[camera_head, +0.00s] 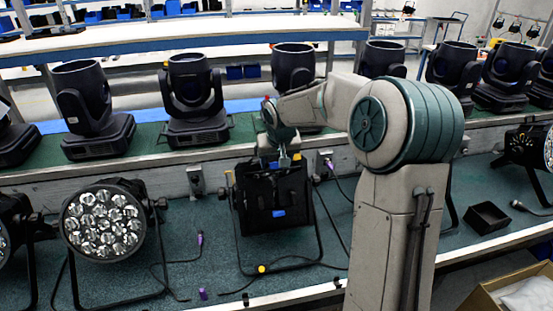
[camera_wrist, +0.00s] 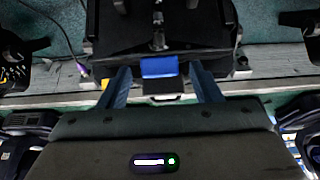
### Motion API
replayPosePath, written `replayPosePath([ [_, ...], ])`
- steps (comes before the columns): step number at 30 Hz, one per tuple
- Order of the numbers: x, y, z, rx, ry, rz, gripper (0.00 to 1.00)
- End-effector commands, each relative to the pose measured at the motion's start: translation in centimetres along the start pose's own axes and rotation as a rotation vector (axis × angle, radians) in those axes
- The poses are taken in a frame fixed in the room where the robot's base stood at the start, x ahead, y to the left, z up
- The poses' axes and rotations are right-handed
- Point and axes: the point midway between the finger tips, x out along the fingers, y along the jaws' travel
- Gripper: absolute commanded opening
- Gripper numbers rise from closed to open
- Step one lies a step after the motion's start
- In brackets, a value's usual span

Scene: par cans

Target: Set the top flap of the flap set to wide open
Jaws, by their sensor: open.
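The flap set (camera_head: 258,200) is a black, box-like unit with dark panels on a stand, at the middle of the bench in the head view. A blue tab (camera_head: 279,213) sits on its front; small yellow and blue parts show near its upper edge. I cannot tell the top flap's exact angle against the other dark panels. My gripper (camera_head: 284,159) is just above the upper edge of the flap set. In the wrist view my gripper (camera_wrist: 162,88) is open, its two blue fingers apart on either side of a blue tab (camera_wrist: 158,67) on a black panel. Contact is not clear.
A par can with a clear lens cluster (camera_head: 103,220) stands left of the flap set. Several moving-head lights (camera_head: 190,95) line the raised shelf behind. Loose cables lie on the green bench. A small black open box (camera_head: 487,218) sits to the right.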

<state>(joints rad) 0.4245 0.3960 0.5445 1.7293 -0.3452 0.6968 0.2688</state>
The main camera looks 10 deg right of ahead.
Motion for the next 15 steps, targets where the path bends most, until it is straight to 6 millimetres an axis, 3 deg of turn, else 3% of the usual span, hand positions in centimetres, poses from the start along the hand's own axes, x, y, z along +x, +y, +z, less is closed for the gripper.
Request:
replayPosePath([
  [5, 0.02, -0.01, 0.01, 0.0, 0.0, 0.0, 0.58],
  [10, 0.01, -0.01, 0.02, 0.0, 0.0, 0.0, 0.16],
  [15, -0.08, -0.02, -0.07, 0.001, -0.005, -0.001, 0.13],
])
